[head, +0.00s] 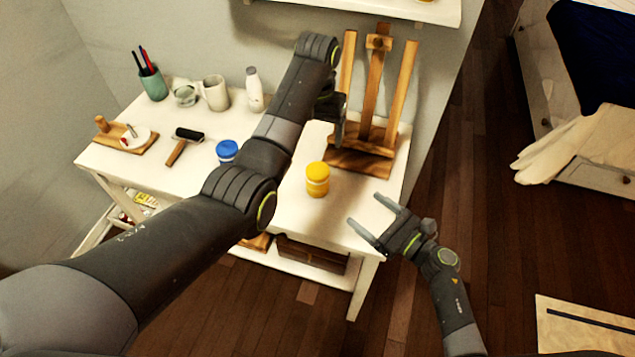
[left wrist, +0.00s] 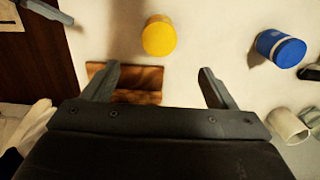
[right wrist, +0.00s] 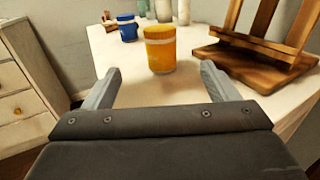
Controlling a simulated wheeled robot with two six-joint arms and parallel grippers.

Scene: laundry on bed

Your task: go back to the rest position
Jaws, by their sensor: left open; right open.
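My left gripper (head: 338,128) hangs open over the white table (head: 290,215), by the wooden easel (head: 374,100); my own arm partly hides it in the head view. In the left wrist view its open fingers (left wrist: 158,73) have nothing between them. My right gripper (head: 366,208) is open and empty at the table's right front corner. In the right wrist view its fingers (right wrist: 160,67) point toward a yellow-lidded jar (right wrist: 160,50), which stands upright beyond the tips, apart from them. That jar (head: 317,180) stands on the table, left of the right gripper.
A blue-lidded jar (head: 227,151), roller (head: 184,144), mug (head: 215,93), white bottle (head: 254,90), green pen cup (head: 152,82) and wooden board (head: 127,137) stand or lie on the table. A shelf (head: 370,8) is above. Open floor (head: 465,200) lies to the right.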

